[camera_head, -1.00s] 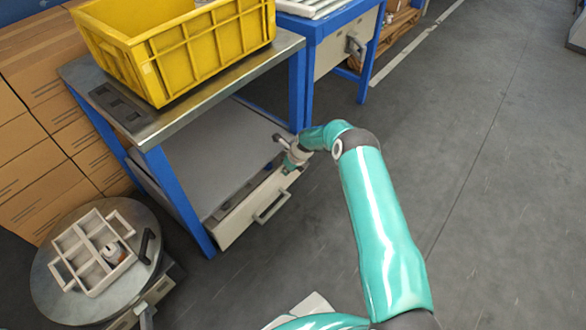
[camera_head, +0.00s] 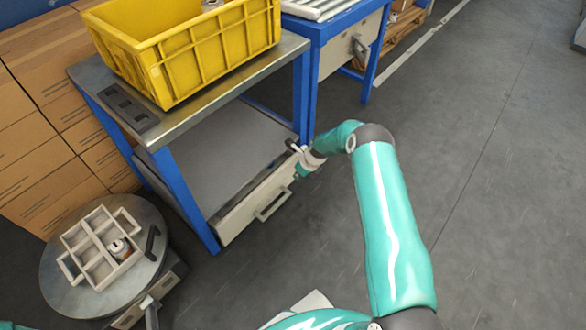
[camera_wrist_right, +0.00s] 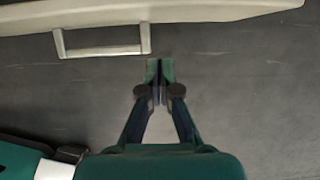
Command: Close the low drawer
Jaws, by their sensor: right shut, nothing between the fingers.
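The low drawer (camera_head: 240,214) has a pale front with a bar handle (camera_head: 272,204), under the blue-legged table. Its front sits close against the shelf above, and no open interior shows. In the right wrist view, the drawer front (camera_wrist_right: 205,14) runs along the top, with the handle (camera_wrist_right: 102,51) at upper left. My right gripper (camera_wrist_right: 160,66) is shut and empty, in front of the drawer and to the right of the handle, apart from the handle. In the head view it is by the front's right end; contact there cannot be told. My left gripper is not in view.
A yellow crate (camera_head: 205,62) stands on the metal tabletop (camera_head: 190,113). A round stand (camera_head: 60,275) with a divided tray (camera_head: 75,240) is at lower left. Cardboard boxes (camera_head: 30,160) are stacked on the left. The floor (camera_head: 480,190) to the right is clear.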

